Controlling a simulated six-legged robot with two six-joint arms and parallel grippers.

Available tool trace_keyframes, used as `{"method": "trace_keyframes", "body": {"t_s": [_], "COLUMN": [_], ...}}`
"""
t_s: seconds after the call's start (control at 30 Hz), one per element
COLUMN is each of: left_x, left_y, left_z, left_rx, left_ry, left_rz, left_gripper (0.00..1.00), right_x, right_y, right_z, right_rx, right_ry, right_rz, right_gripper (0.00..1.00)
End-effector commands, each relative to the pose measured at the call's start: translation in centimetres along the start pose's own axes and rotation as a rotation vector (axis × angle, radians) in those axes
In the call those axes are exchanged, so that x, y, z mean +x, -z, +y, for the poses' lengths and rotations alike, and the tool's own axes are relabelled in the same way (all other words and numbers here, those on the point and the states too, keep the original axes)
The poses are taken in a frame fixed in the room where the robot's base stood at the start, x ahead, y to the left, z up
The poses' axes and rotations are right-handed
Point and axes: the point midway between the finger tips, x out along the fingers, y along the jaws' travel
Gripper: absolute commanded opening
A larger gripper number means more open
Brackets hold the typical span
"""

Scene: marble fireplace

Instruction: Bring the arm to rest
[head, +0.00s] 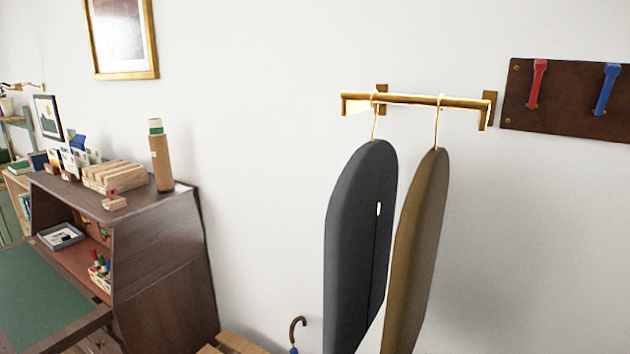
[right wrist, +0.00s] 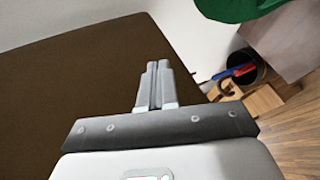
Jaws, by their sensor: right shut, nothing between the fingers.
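My right gripper (right wrist: 157,84) shows in the right wrist view with its two grey fingers together and nothing between them. A broad dark brown surface (right wrist: 70,75) fills the left of that view, behind the fingers. I cannot tell whether the fingers touch it. Neither gripper shows in the head view, and my left gripper is in no view.
In the head view, a dark garment bag (head: 358,240) and a brown one (head: 420,240) hang from a brass rail (head: 415,99). A wooden desk (head: 155,255) stands at left. In the wrist view, a dark bin (right wrist: 243,70) stands near the wooden floor (right wrist: 295,130).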

Motion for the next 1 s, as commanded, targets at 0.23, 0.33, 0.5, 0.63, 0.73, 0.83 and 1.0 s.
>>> {"method": "trace_keyframes", "body": {"t_s": [0.23, 0.33, 0.5, 0.63, 0.73, 0.83, 1.0], "left_x": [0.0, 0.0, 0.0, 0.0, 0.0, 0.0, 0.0], "left_y": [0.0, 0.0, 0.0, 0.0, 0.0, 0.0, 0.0], "left_z": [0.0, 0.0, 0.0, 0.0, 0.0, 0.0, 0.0], "left_rx": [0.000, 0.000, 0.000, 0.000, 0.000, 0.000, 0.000], "left_ry": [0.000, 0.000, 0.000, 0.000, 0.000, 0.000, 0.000], "left_rz": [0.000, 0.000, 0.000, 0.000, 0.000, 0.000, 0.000], "left_gripper": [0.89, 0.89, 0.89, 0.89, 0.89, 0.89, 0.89], "right_x": [-4.2, -8.8, -16.5, -18.9, -19.4, -19.5, -19.4], "right_y": [5.2, 7.3, 9.7, 10.1, 10.2, 10.2, 10.2], "right_z": [-20.4, -27.2, -33.0, -33.8, -33.9, -34.0, -33.9], "right_rx": [0.456, 0.706, 1.149, 1.407, 1.541, 1.616, 1.642], "right_ry": [0.537, 0.785, 1.108, 1.186, 1.191, 1.181, 1.173], "right_rz": [0.069, 0.003, -0.270, -0.498, -0.625, -0.692, -0.712], "right_gripper": [0.00, 0.00, 0.00, 0.00, 0.00, 0.00, 0.00]}}
